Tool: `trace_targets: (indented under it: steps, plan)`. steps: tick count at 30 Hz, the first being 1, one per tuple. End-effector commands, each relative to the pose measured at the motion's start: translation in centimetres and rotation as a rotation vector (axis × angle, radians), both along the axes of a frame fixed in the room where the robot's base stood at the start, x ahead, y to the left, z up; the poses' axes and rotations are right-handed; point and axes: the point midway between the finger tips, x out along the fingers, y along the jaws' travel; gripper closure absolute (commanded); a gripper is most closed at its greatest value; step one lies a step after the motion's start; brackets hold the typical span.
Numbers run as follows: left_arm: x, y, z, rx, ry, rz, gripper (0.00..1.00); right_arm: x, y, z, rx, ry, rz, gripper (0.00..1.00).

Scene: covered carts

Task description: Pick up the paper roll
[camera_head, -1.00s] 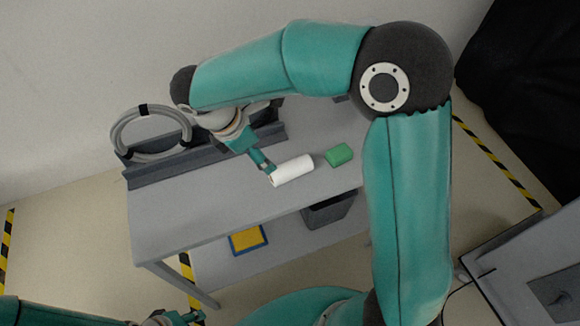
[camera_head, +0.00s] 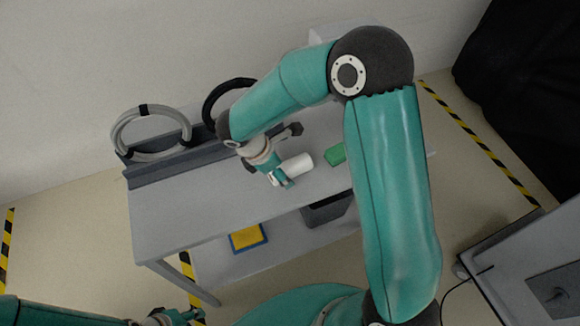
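The paper roll (camera_head: 299,164) is a white cylinder lying on the grey cart top (camera_head: 175,222), in the middle of the view. My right gripper (camera_head: 283,180) is at the roll's left end. A teal finger crosses in front of the roll, and a bit of white shows on the finger's left side. The far finger is hidden, so I cannot tell whether it grips the roll. My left gripper (camera_head: 179,317) is low at the bottom edge, partly cut off and far from the roll. Its opening is unclear.
A green block (camera_head: 335,154) lies right of the roll. A grey hose coil (camera_head: 118,130) and a black coil (camera_head: 208,104) stand at the cart's back edge. A yellow and blue item (camera_head: 247,238) and a dark bin (camera_head: 328,209) are below. The cart top's left part is clear.

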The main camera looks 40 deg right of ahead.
Motion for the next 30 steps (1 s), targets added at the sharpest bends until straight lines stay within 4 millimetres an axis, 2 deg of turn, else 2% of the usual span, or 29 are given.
trace_targets:
  steps: [5, 15, 18, 30]
  plan:
    - [-0.01, 0.00, -0.01, 0.000, 0.000, 0.000, 0.60, 0.00, 0.01, -0.01, 0.000, 0.000, 0.000, 0.23]
    - [-0.01, -0.01, -0.01, 0.000, 0.000, 0.000, 0.60, 0.01, 0.02, 0.02, 0.000, 0.000, 0.000, 0.80]
    - [-0.01, -0.01, -0.01, 0.000, 0.000, 0.000, 0.60, 0.02, 0.02, 0.06, 0.000, -0.001, 0.000, 0.93]
    - [-0.01, 0.00, 0.00, 0.000, 0.000, 0.000, 0.60, 0.08, 0.04, 0.70, 0.000, -0.002, 0.000, 0.93]
